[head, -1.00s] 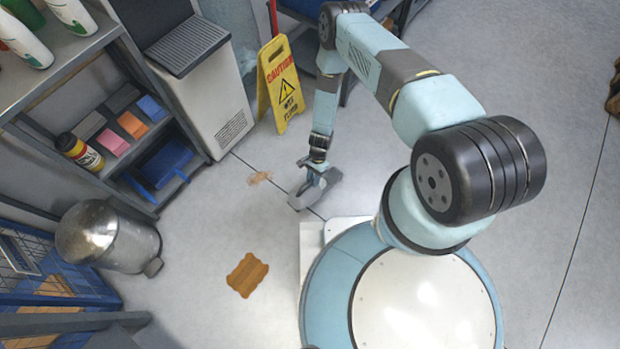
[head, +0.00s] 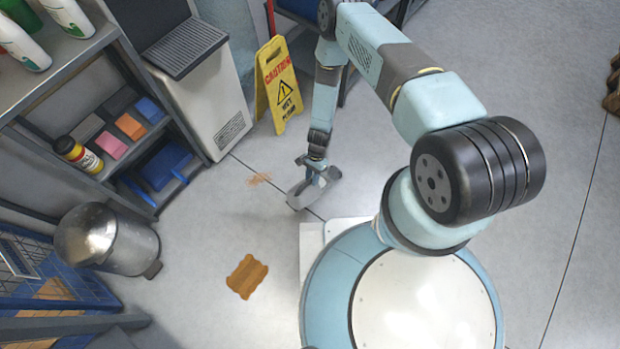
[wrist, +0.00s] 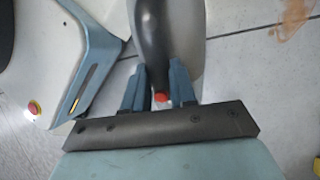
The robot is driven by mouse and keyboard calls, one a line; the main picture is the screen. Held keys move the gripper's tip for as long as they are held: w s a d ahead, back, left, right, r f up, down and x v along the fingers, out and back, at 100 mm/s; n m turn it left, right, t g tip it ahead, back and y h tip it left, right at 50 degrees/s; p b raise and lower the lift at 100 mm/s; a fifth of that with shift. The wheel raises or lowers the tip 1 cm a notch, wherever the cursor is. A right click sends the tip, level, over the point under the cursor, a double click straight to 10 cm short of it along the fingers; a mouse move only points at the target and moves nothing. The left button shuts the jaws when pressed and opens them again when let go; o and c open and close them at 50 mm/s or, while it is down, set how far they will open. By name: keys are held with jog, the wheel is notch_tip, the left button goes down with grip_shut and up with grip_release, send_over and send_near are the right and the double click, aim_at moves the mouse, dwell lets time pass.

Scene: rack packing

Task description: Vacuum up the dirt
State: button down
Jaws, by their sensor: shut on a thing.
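The dirt (head: 259,180) is a small brownish smear on the grey floor, left of my gripper in the head view. It also shows at the upper right of the wrist view (wrist: 291,18). My gripper (head: 316,165) points down and is shut on the dark handle of a grey hand-held vacuum (head: 303,198). In the wrist view the two blue-grey fingers (wrist: 160,88) sit either side of the vacuum's black handle (wrist: 152,40), with a red button between them. The vacuum is low by the floor, its nose to the lower left, apart from the dirt. I cannot tell whether it touches the floor.
A yellow caution sign (head: 279,85) stands behind the dirt. A brown wooden piece (head: 247,277) lies on the floor in front. A metal bin (head: 108,240) and shelves (head: 60,75) line the left, with a white cabinet (head: 200,90) behind. Floor around the dirt is clear.

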jog(key=shift+r, duration=1.9)
